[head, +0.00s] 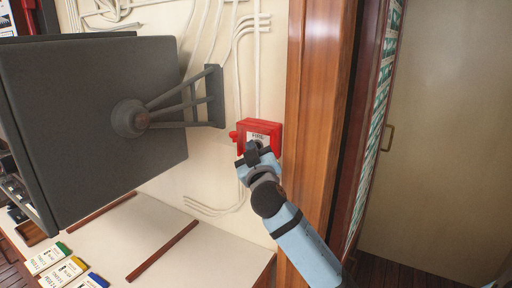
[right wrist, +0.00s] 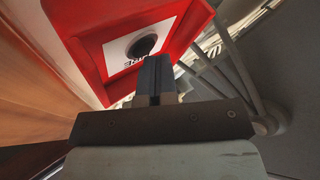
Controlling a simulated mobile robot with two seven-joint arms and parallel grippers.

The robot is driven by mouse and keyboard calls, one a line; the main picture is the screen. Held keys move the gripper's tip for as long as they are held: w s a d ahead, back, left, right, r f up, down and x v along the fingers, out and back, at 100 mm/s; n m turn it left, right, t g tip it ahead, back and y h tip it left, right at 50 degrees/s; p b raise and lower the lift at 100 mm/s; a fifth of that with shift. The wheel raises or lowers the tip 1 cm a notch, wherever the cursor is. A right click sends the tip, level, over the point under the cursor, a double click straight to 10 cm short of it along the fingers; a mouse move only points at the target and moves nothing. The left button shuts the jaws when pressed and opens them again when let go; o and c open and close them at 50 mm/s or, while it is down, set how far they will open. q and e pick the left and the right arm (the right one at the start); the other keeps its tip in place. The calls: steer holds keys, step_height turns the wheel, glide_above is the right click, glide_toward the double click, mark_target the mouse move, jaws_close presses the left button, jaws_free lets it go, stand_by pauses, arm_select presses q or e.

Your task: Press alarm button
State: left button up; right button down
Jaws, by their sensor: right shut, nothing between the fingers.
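The alarm button is a red wall box (head: 262,128) with a white front plate marked "FIRE", on the cream wall beside a wooden post. In the right wrist view the red box (right wrist: 85,40) fills the upper left, and its round dark button (right wrist: 142,46) shows on the white plate. My right gripper (head: 250,152) is in front of the lower part of the box and covers some of it. In the right wrist view its shut fingers (right wrist: 155,78) are just below the button; I cannot tell whether they touch it. My left gripper is not in view.
A large dark monitor (head: 85,120) on a wall bracket (head: 214,97) stands left of the box. Cables (head: 240,55) run along the wall. A wooden post (head: 318,110) is close on the right. A white counter (head: 165,235) with several booklets lies below.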

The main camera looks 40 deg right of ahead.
steer(key=shift+s+a, duration=0.3)
steer(key=shift+a, duration=0.4)
steer(key=a, duration=0.1)
steer(key=s+a, duration=0.1)
steer(key=a, duration=0.1)
steer(key=s+a, duration=0.1)
steer(key=shift+a+b, duration=0.3)
steer(key=shift+w, duration=0.1)
stand_by(0.6)
